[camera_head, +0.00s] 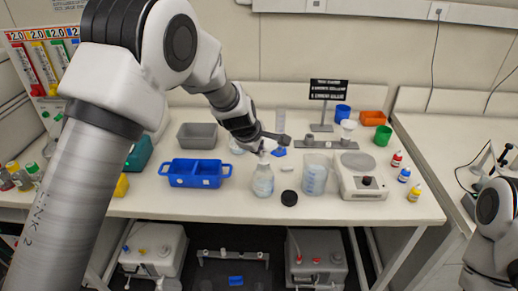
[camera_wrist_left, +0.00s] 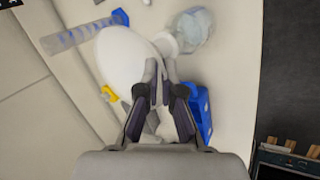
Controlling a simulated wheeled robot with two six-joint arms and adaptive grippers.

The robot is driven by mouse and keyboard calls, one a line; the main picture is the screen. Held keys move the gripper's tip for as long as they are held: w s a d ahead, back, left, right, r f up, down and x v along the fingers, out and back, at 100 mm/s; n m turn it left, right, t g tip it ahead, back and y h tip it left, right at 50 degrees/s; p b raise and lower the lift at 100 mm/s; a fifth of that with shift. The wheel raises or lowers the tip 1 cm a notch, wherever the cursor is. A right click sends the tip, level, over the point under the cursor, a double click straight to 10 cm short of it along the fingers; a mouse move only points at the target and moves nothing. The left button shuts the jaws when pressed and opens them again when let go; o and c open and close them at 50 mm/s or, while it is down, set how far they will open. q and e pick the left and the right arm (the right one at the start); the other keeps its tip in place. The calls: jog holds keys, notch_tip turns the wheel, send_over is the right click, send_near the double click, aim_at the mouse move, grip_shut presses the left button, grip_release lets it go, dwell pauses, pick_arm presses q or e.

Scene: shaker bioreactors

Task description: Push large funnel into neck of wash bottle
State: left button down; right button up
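The large white funnel (camera_wrist_left: 122,62) fills the middle left of the left wrist view, its wide mouth tilted toward the camera. My left gripper (camera_wrist_left: 158,68) has its fingers nearly together at the funnel's edge and appears shut on its wall. The clear wash bottle (camera_wrist_left: 195,27) is just beyond, its neck beside the funnel's near edge. Whether the stem is in the neck is hidden. In the head view the wash bottle (camera_head: 263,181) stands upright near the table's front, with my left gripper (camera_head: 272,138) above and behind its neck. My right gripper is out of view.
A blue tray (camera_head: 194,185) stands left of the bottle. A graduated cylinder (camera_wrist_left: 75,37) stands behind the bottle.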

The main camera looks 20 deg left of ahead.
pick_arm(q)
jog(key=c, duration=1.2)
grip_release()
jog(key=shift+c, duration=0.2)
jog(key=v, duration=1.2)
jog(key=shift+w, duration=0.1)
